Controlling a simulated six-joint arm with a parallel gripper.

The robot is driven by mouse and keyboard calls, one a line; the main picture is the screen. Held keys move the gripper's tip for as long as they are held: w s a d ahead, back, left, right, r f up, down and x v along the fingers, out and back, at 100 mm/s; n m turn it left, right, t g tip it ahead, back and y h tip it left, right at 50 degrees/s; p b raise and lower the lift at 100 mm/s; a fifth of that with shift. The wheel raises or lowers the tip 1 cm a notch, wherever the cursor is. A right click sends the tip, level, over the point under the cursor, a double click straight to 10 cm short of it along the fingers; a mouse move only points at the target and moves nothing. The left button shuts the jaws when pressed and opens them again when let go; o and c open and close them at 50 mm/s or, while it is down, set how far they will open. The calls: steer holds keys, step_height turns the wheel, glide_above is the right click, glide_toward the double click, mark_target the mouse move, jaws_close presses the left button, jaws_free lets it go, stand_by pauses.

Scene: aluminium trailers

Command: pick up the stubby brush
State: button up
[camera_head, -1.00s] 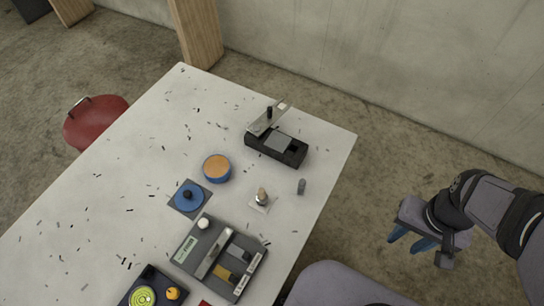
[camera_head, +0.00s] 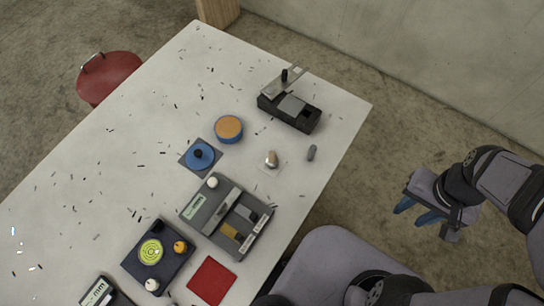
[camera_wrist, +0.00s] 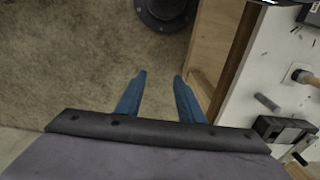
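What looks like the stubby brush (camera_head: 272,157) stands on a small pale square near the table's right edge, a short tan handle on top. It also shows at the right of the wrist view (camera_wrist: 303,76), partly cut by the frame edge. My gripper (camera_head: 413,213) is off the table, to the right of the brush, over the floor. In the wrist view its two blue fingers (camera_wrist: 158,75) are apart with nothing between them.
The table edge (camera_head: 340,170) lies between gripper and brush.

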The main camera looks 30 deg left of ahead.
steer(key=o, duration=0.3)
